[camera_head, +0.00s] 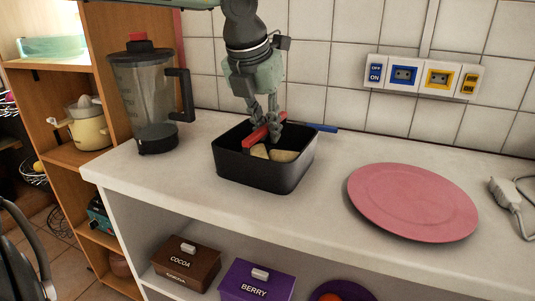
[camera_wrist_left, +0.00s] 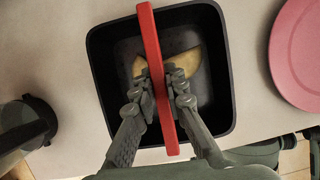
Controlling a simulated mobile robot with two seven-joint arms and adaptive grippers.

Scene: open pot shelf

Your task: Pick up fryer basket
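The fryer basket (camera_head: 262,175) is a black, square, open-topped container standing upright on the white counter, with yellowish food pieces (camera_head: 284,155) inside. A red bar (camera_head: 252,137) runs across its top, apparently its handle. In the left wrist view the basket (camera_wrist_left: 218,110) lies below my gripper, and the red bar (camera_wrist_left: 151,40) crosses from top to bottom past the rim. My left gripper (camera_head: 268,125) points down over the basket. Its fingertips (camera_wrist_left: 158,78) sit on both sides of the red bar and appear closed against it. My right gripper is not in view.
A blender (camera_head: 148,100) stands left of the basket and a pink plate (camera_head: 412,203) lies to its right. A blue stick (camera_head: 321,127) shows behind the basket, near the tiled wall. Cocoa (camera_head: 185,264) and berry (camera_head: 257,281) boxes sit on the shelf below.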

